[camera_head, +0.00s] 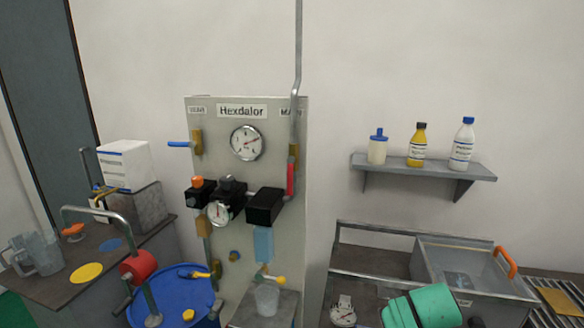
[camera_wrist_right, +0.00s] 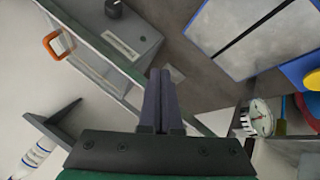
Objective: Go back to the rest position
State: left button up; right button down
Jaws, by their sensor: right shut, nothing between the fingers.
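My right gripper (camera_wrist_right: 161,74) shows in the right wrist view with its two dark fingers together and nothing between them. In the head view, a green part of my right arm (camera_head: 424,306) shows at the bottom right, in front of the bench; its fingers are not clear there. My left gripper and arm are not in the head view. The Hexdalor panel (camera_head: 270,185) stands at the middle with gauges, valves and a clear beaker (camera_head: 267,299) below it. My right gripper is apart from the panel.
A clear-walled tank (camera_head: 470,268) with an orange handle (camera_head: 505,262) stands at the right, near my arm. A dial gauge (camera_head: 343,311) lies left of my arm. A wall shelf (camera_head: 425,168) holds three bottles. A blue drum (camera_head: 178,290) and a cluttered counter (camera_head: 50,285) are at the left.

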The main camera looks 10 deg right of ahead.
jog(key=s+a+f+n+y, duration=0.1)
jog(key=s+a+f+y, duration=0.1)
jog(key=s+a+f, duration=0.35)
jog(key=s+a+f+n+g+y, duration=0.1)
jog(key=s+a+f+y, duration=0.15)
jog(key=a, duration=0.55)
jog(key=s+a+f+n+y, duration=0.1)
jog(key=s+a+f+y, duration=0.1)
jog(key=s+a+f, duration=0.3)
notch_tip(320, 180, down, 28)
jog(key=s+g+b, duration=0.2)
jog(key=b, duration=0.4)
jog(key=s+d+f+b, duration=0.2)
jog(key=s+f+b, duration=0.2)
jog(key=s+f, duration=1.2)
jog(key=shift+f+g, duration=0.4)
jog(key=shift+f, duration=0.05)
